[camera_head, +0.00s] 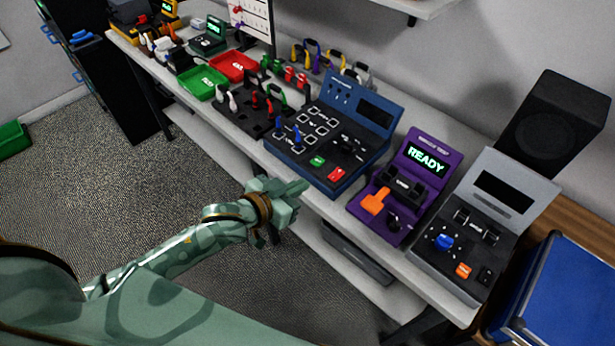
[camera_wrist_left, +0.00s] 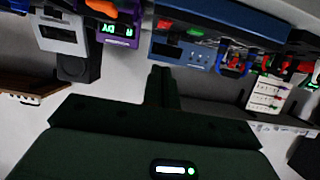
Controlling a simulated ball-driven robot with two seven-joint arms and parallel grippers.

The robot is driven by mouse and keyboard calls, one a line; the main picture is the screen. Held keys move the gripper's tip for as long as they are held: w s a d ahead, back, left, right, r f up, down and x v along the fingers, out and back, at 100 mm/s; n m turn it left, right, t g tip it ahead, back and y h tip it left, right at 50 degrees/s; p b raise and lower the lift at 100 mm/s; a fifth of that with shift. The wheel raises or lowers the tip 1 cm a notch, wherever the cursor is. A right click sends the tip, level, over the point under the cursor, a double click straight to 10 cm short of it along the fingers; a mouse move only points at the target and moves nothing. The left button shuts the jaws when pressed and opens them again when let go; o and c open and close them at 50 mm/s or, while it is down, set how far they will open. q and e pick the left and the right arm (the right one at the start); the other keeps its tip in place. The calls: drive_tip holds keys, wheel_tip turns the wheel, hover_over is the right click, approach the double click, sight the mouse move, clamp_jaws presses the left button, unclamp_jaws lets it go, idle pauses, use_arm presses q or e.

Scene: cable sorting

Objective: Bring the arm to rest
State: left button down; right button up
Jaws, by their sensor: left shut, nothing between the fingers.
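My left arm comes in from the lower left in the head view. Its gripper (camera_head: 296,189) is shut and empty, held in front of the bench (camera_head: 290,191) near the blue device, apart from the things on it. In the left wrist view the shut fingers (camera_wrist_left: 161,85) stand close together with nothing between them. My right gripper is not in view.
On the bench stand a blue console (camera_head: 335,178), a purple device (camera_head: 409,200) reading READY, a grey device (camera_head: 474,228), and green (camera_head: 196,83) and red (camera_head: 233,66) trays. A blue case (camera_head: 570,290) is at the lower right. The carpet (camera_head: 200,180) before the bench is clear.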

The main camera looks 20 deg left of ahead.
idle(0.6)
use_arm(q)
drive_tip(key=s+a+f+g+y, duration=0.2)
drive_tip(key=s+a+f, duration=0.2)
drive_tip(key=f, duration=0.6)
drive_tip(key=s+a+f+g+y+b, duration=0.15)
drive_tip(key=s+a+f, duration=0.25)
drive_tip(key=f, duration=0.6)
drive_tip(key=s+a+f+g+y, duration=0.15)
drive_tip(key=s+a+f, duration=0.25)
drive_tip(key=f, duration=0.6)
drive_tip(key=s+d+f+g, duration=0.1)
drive_tip(key=s+f+g, duration=0.1)
drive_tip(key=s+f, duration=0.3)
drive_tip(key=s+d+f+g+b, duration=0.1)
drive_tip(key=s+f, duration=0.3)
drive_tip(key=s, duration=1)
drive_tip(key=s+d+f+g+b, duration=0.1)
drive_tip(key=s+f+g, duration=0.3)
drive_tip(key=s, duration=0.5)
drive_tip(key=shift+s+d+f+n, duration=0.25)
drive_tip(key=shift+d+f+n, duration=0.05)
drive_tip(key=shift+d+f, duration=0.55)
drive_tip(key=shift+w, duration=0.1)
